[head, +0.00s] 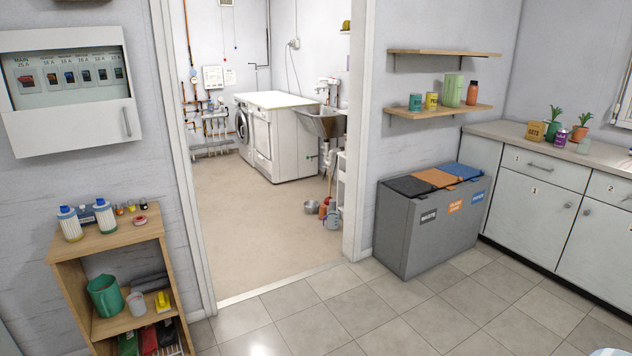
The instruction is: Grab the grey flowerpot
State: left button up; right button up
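A small grey round vessel (311,207) also sits on the floor of the back room. Neither of my grippers shows in the head view.
The counter (497,130) is bare left of the group. A grey three-lid recycling bin (400,231) stands left of the cabinets (537,190). A wooden shelf unit (72,275) stands front left. The tiled floor between is open, and a doorway leads to the back room.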

aim_at(333, 203)
jog(key=i+j+u, duration=0.15)
jog(key=i, duration=0.6)
jog(key=i+j+u, duration=0.15)
jog(key=i, duration=0.55)
jog(key=i+l+z, duration=0.1)
jog(key=i+z, duration=0.15)
jog(key=i, duration=2.25)
jog(key=i+j+u, duration=0.1)
jog(key=i+u, duration=0.25)
jog(key=i, duration=0.35)
jog(key=i+u, duration=0.3)
jog(key=i, duration=0.4)
jog(key=i+l+u, duration=0.35)
jog(key=i, duration=0.3)
jog(key=i+z, duration=0.1)
jog(key=i, duration=0.55)
jog(key=i+j+z, duration=0.1)
jog(key=i, duration=0.55)
jog(key=i+j+z, duration=0.1)
jog(key=i, duration=0.55)
jog(key=j, duration=0.1)
